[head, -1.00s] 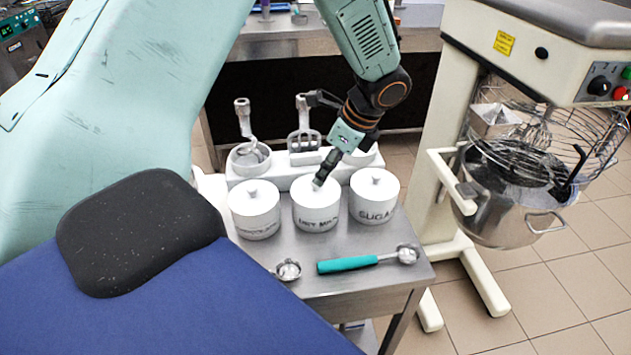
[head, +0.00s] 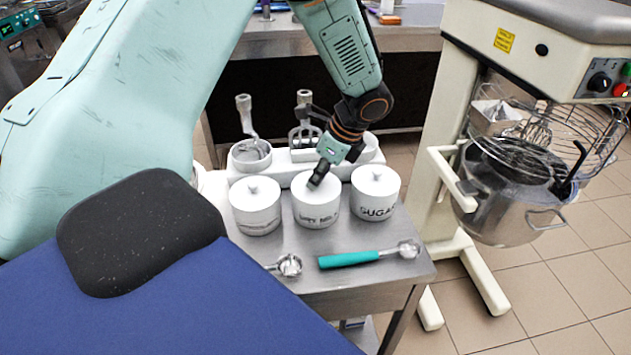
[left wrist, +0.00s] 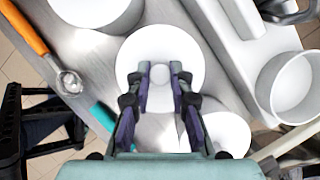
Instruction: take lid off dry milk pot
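The dry milk pot (head: 316,213) is a white round pot with dark lettering, the middle one of three on the steel table. Its flat white lid (head: 303,187) is seated on it. My left gripper (head: 315,183) reaches down onto the lid from above and behind, covering the lid's knob in the head view. In the left wrist view the fingers of my left gripper (left wrist: 160,72) stand open on either side of the round knob (left wrist: 161,73), with the lid (left wrist: 129,62) beneath. Finger contact with the knob is hard to judge. My right gripper is out of view.
The sugar pot (head: 375,194) stands close on the right and another lidded white pot (head: 255,208) on the left. A teal-handled scoop (head: 350,259) and a metal scoop (head: 289,266) lie in front. A white holder (head: 290,172) with mixer tools stands behind. A mixer (head: 447,120) is at right.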

